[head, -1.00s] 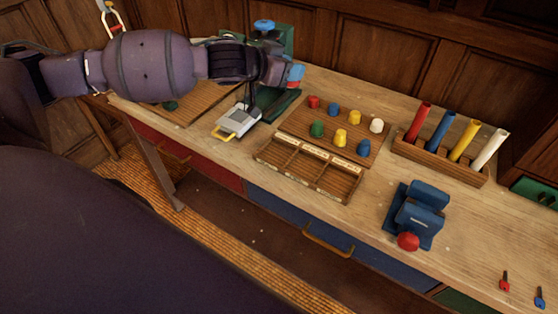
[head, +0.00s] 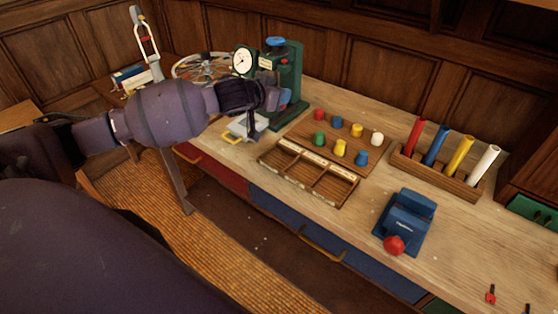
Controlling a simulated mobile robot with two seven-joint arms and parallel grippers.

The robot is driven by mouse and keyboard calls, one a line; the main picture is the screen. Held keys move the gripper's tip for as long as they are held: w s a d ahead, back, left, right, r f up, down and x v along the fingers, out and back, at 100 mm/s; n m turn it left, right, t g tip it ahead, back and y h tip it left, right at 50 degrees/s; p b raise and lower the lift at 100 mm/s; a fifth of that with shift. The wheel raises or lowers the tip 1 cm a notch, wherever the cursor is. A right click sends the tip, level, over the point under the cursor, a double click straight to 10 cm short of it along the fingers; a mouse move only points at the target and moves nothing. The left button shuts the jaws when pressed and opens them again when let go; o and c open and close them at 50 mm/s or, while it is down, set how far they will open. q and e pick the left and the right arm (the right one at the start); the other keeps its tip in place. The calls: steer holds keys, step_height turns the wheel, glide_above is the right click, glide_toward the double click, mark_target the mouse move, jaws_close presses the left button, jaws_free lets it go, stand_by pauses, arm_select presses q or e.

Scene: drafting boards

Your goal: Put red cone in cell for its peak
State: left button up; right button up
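The small red piece (head: 319,114), which looks like the red cone, stands at the back left corner of a wooden board (head: 300,130) among other coloured pieces. A wooden tray with three open cells (head: 333,190) lies in front of the board; the cells look empty and the labels on its back strip are too small to read. My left arm reaches in from the left, and my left gripper (head: 274,100) is at its end, in front of the green press and left of the red cone. Its fingers are not clear. My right gripper is out of view.
A green press with a dial (head: 285,75) stands behind my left gripper. A grey scale-like device (head: 240,130) is partly hidden below it. A rack of coloured tubes (head: 436,172) and a blue vise with a red knob (head: 408,220) stand to the right. Bare tabletop lies between them.

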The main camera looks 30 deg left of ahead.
arm_select(q)
step_height(320, 180, down, 20)
steer(key=shift+a+r+b, duration=0.1)
steer(key=shift+b, duration=0.5)
steer(key=o, duration=0.9)
steer(key=d+v, duration=0.1)
steer(key=v, duration=1.1)
steer(key=shift+g+y, duration=0.7)
steer(key=shift+g, duration=0.1)
steer(key=s+d+f, duration=0.3)
steer(key=s+f, duration=0.1)
steer(key=s, duration=0.2)
steer(key=s+d+f, duration=0.3)
steer(key=s+f, duration=0.2)
steer(key=s, duration=0.1)
steer(key=s+d+f, duration=0.4)
steer(key=s, duration=0.2)
steer(key=shift+s+d+f, duration=0.1)
steer(key=shift+f, duration=0.3)
